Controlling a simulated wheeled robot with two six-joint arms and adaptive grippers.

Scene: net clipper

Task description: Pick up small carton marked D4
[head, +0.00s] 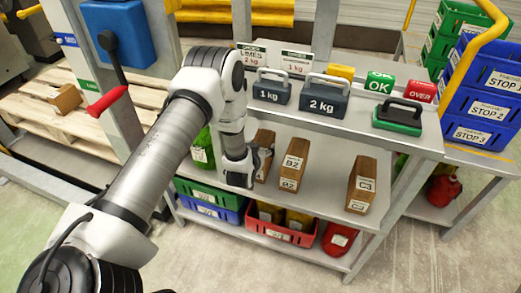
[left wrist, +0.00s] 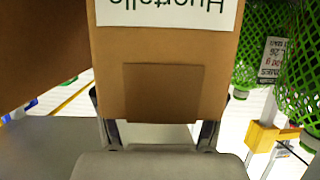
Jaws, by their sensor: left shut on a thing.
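My left gripper (head: 252,168) reaches over the middle shelf from the left and is shut on a brown carton (head: 267,141). In the left wrist view this carton (left wrist: 160,95) stands between the two fingers, with a white label at the top edge, upside down and cut off. I cannot read a D4 mark on it. To its right in the head view stands a carton marked B2 (head: 294,160), and farther right one marked C3 (head: 362,185). No D4 mark is legible in any view. My right gripper is not in view.
Scales weights marked 1 kg (head: 271,88) and 2 kg (head: 325,97) stand on the top shelf. Green nets (left wrist: 245,50) hang close to the held carton. A red crate (head: 280,230) is below. Shelf between B2 and C3 is clear.

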